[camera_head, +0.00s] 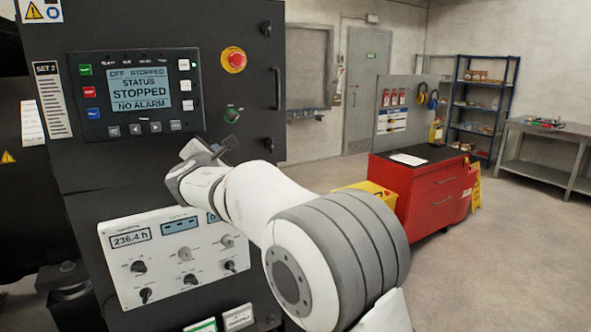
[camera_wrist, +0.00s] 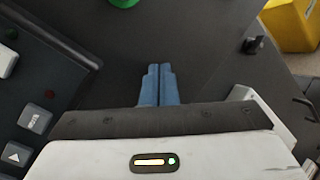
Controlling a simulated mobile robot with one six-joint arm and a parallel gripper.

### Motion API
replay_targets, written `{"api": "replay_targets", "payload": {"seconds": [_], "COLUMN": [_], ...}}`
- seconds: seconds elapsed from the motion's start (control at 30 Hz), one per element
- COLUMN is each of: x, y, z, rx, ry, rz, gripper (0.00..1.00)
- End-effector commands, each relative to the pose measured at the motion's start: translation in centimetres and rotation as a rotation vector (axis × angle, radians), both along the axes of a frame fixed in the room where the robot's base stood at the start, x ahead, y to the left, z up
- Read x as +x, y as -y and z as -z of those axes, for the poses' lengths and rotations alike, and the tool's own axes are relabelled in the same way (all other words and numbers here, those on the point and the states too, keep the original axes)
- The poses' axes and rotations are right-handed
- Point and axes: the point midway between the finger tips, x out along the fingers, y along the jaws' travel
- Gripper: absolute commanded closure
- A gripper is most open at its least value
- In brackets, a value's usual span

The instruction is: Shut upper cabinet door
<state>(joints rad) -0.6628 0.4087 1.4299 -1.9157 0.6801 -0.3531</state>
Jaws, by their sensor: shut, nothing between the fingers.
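The upper cabinet door (camera_head: 225,105) is a black panel at the left of the head view. It carries a control screen (camera_head: 140,88), a red emergency button (camera_head: 234,59) and a dark bar handle (camera_head: 276,88) near its right edge. I cannot tell how far the door stands from its frame. My gripper (camera_head: 229,144) is in front of the door's lower part, left of the handle. In the wrist view my gripper's blue fingers (camera_wrist: 159,72) are together and empty over the dark panel. Whether they touch it is unclear.
A lower panel (camera_head: 130,262) with dials and knobs sits below, partly behind my arm. A red tool cabinet (camera_head: 430,195) and a yellow box (camera_head: 372,190) stand to the right. The floor (camera_head: 510,255) at right is clear. Blue shelves (camera_head: 485,95) stand behind.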

Motion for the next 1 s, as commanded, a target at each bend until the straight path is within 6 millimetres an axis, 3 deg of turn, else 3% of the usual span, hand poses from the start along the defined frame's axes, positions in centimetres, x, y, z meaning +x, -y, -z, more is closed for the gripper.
{"api": "replay_targets", "payload": {"seconds": [1.0], "x": [4.7], "y": [-0.9], "z": [0.0], "rx": [0.001], "ry": [0.001], "rz": [0.005], "gripper": [1.0]}}
